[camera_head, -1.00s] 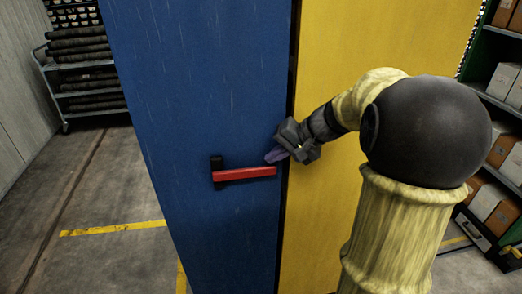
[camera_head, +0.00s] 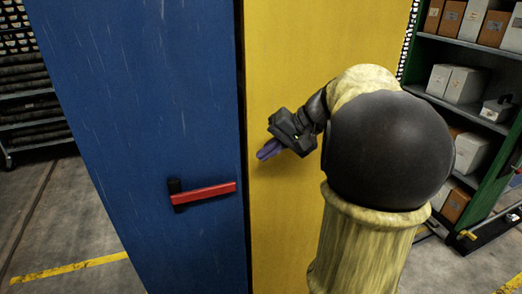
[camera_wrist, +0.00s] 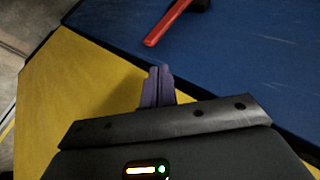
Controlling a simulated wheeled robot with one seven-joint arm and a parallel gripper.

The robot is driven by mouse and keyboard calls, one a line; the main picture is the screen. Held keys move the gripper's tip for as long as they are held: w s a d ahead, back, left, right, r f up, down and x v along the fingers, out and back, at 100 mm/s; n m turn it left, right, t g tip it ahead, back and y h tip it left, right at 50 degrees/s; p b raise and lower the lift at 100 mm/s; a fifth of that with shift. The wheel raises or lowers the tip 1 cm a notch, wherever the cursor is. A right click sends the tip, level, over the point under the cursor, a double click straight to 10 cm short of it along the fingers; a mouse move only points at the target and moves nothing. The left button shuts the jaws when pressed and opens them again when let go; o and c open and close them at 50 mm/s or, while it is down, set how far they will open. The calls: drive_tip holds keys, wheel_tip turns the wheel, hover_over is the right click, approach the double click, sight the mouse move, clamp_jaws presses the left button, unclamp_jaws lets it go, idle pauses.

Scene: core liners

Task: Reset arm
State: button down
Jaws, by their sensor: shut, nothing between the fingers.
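My gripper (camera_head: 268,151) is shut and empty, its purple fingers together in front of the yellow panel (camera_head: 300,60). In the wrist view my gripper (camera_wrist: 157,72) also shows its two fingers side by side with nothing between them. A red handle with a black mount (camera_head: 208,192) is on the blue panel (camera_head: 150,90), to the left of and below my gripper and apart from it. The red handle (camera_wrist: 167,24) also shows at the top of the wrist view, beyond the fingertips.
A green-framed shelf (camera_head: 455,45) with white and brown boxes stands at the right. A rack with dark rolled items (camera_head: 28,105) stands at the far left. Yellow floor lines (camera_head: 70,268) mark the concrete. Open floor lies at the lower left.

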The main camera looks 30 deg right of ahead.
drive_tip(key=shift+s+d, duration=0.1)
drive_tip(key=s+a+f+n+g+h+p, duration=0.1)
drive_tip(key=s+a+f+n+h, duration=0.1)
drive_tip(key=s+a+f, duration=0.3)
drive_tip(key=s+a+f+n+g+h+p, duration=0.2)
drive_tip(key=a+f, duration=0.6)
drive_tip(key=f, duration=0.5)
drive_tip(key=s+n+h, duration=0.1)
drive_tip(key=s+h, duration=0.1)
drive_tip(key=s, duration=0.1)
drive_tip(key=shift+s+a+h, duration=0.25)
drive_tip(key=shift+s+h, duration=0.1)
drive_tip(key=shift+h, duration=0.05)
